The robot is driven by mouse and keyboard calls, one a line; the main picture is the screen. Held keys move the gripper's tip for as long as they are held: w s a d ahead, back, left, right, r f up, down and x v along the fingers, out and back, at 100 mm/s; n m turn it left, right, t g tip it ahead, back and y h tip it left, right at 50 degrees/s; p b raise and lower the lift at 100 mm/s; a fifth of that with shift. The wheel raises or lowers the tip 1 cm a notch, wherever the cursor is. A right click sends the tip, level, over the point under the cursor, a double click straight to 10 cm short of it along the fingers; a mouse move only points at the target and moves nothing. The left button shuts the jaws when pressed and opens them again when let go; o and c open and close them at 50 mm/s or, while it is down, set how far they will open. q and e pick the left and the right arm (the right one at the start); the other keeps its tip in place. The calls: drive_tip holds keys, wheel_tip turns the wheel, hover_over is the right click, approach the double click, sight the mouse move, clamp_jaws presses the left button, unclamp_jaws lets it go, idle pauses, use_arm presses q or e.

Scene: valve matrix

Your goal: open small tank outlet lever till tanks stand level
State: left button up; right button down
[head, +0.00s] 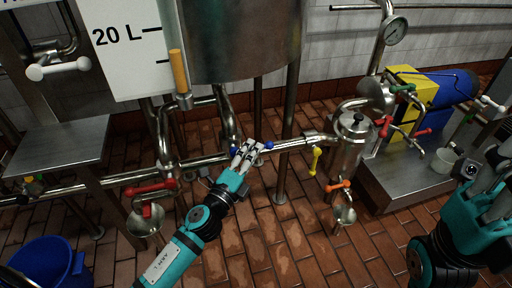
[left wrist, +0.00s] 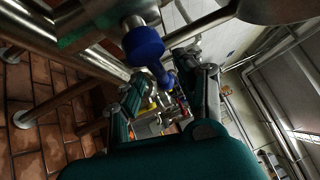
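A level pipe runs below the large steel tank (head: 240,35). A blue-ended lever (head: 268,145) sits on it; another blue end shows just left of my fingers. I cannot tell which tank this lever serves. My left gripper (head: 246,152) is at the lever, its fingers between the two blue ends. In the left wrist view, the fingers stand apart, and a large blue knob (left wrist: 142,46) is close in front. Whether they touch the lever is unclear. A small steel vessel (head: 351,146) stands to the right. My right gripper (head: 490,195) is at the right edge, its opening unclear.
Other handles are red (head: 151,187), yellow (head: 315,160) and orange (head: 338,185). A white board (head: 125,60) marked 20 L and an orange-topped tube (head: 179,70) stand left. A blue bucket (head: 45,265) is bottom left. Brick floor (head: 285,240) is clear in front.

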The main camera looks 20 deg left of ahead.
use_arm(q)
drive_tip(key=shift+x, duration=1.25)
clamp_jaws()
